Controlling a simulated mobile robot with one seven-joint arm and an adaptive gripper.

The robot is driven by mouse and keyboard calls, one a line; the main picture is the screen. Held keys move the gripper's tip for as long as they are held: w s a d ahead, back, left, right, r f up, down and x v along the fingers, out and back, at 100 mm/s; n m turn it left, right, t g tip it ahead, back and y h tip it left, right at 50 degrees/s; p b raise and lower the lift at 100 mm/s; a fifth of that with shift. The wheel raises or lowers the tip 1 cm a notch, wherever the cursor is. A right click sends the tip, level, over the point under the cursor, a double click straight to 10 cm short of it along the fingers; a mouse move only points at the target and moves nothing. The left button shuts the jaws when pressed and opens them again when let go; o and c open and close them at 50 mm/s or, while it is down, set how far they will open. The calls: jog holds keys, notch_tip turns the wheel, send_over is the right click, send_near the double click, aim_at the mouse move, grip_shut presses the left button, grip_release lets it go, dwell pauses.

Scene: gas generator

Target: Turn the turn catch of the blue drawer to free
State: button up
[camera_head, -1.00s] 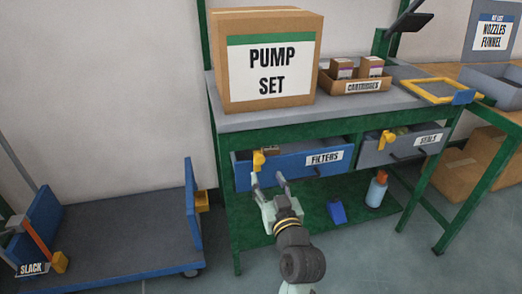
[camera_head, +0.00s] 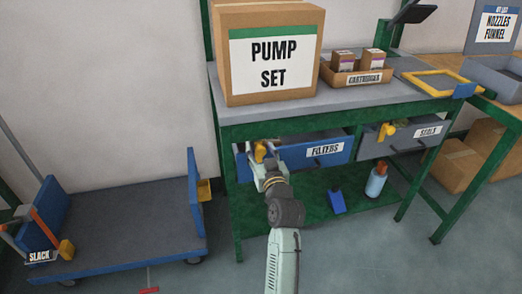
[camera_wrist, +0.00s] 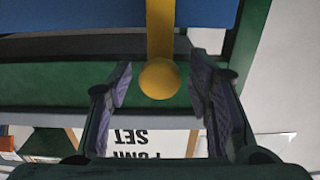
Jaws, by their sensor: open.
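The blue drawer (camera_head: 293,160) labelled FILTERS sits under the green bench top, slightly pulled out. Its yellow turn catch (camera_head: 260,150) is at the left end of the drawer front. My gripper (camera_head: 263,160) is at the catch, partly covering it. In the wrist view, the catch's round yellow knob (camera_wrist: 160,79) lies between my two open fingers, with a visible gap on each side. The catch's arm runs up from the knob over the blue drawer front (camera_wrist: 75,17) in that inverted view. I cannot tell the depth of the knob between the fingers.
A grey drawer (camera_head: 400,143) labelled SEALS, with its own yellow catch (camera_head: 386,130), is to the right. The PUMP SET box (camera_head: 270,60) stands on the bench. A spray bottle (camera_head: 376,182) and blue scoop (camera_head: 337,200) are on the lower shelf. A blue trolley (camera_head: 125,225) stands left.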

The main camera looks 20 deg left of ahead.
grip_shut()
dwell(0.5)
